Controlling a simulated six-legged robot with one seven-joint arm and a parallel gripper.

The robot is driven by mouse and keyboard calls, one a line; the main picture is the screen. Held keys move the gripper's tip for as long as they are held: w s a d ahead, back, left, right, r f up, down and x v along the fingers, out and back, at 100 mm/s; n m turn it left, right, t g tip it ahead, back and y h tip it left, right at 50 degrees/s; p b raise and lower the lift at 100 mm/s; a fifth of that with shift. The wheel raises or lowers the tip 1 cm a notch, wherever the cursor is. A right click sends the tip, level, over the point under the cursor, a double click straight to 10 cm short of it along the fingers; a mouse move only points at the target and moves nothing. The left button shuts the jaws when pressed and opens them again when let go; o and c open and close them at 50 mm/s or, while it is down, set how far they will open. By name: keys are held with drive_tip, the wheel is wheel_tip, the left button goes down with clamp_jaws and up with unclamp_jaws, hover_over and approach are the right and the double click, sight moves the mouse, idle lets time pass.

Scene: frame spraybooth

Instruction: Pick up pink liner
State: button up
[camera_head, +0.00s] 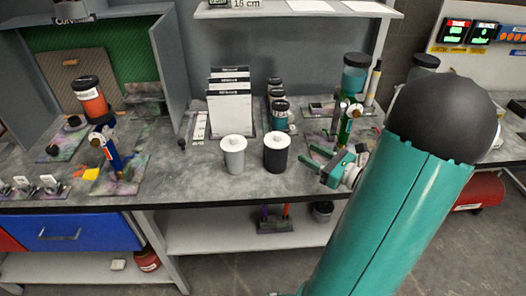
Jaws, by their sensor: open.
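I cannot make out a pink liner in this view. My gripper (312,158) is open and empty, its two teal fingers pointing left near the front edge of the grey bench. A black lidded cup (277,155) stands upright just left of the fingers. A white lidded cup (233,156) stands to its left. A small rack (276,226) on the lower shelf holds slim upright handles, one purple and one orange. My large teal arm link hides part of the bench on the right.
A bench (190,185) spans the view. Boards (231,107) and several jars stand behind the cups. A green bottle-like tool (347,123) stands behind my gripper. A booth with an orange jar (90,103) is at left. The bench before the cups is clear.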

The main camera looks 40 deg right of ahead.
sight(280, 137)
drive_tip(key=w, duration=0.5)
drive_tip(key=w+a, duration=0.1)
drive_tip(key=w, duration=0.1)
drive_tip(key=shift+w, duration=0.25)
drive_tip(key=w, duration=0.5)
drive_tip(key=shift+w+a+f, duration=0.2)
drive_tip(key=shift+w+a, duration=0.15)
drive_tip(key=shift+w, duration=0.05)
clamp_jaws()
